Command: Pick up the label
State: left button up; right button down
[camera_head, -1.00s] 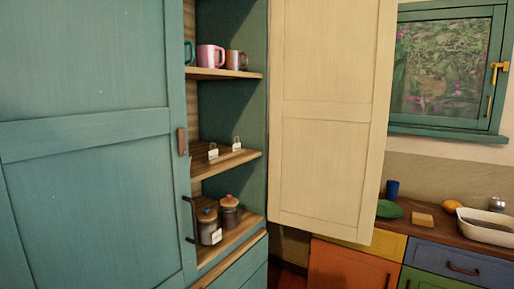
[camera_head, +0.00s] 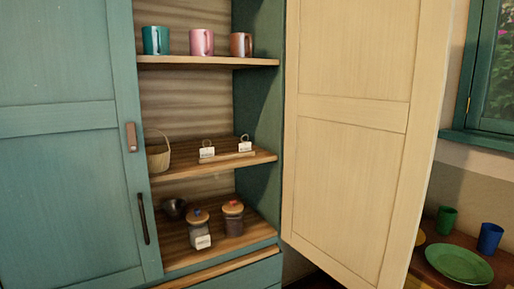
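Two small white labels stand on the middle shelf (camera_head: 185,167) of the open teal cabinet: a left label (camera_head: 207,152) and a right label (camera_head: 245,146). Each has a thin loop on top, and they stand at a light wooden strip. Another white label (camera_head: 203,242) is on the front of the left jar (camera_head: 198,228) on the lower shelf. The writing is too small to read. Neither of my grippers shows in the head view.
A wicker basket (camera_head: 158,155) stands left of the labels. A second jar (camera_head: 233,217) and a dark bowl (camera_head: 174,208) are on the lower shelf. Mugs (camera_head: 201,42) line the top shelf. The cream door (camera_head: 350,130) stands open at right; the teal door (camera_head: 65,160) covers the left.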

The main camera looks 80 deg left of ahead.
aim_at(245, 147)
jog(key=u, duration=0.5)
jog(key=i, duration=0.95)
jog(key=u, duration=0.75)
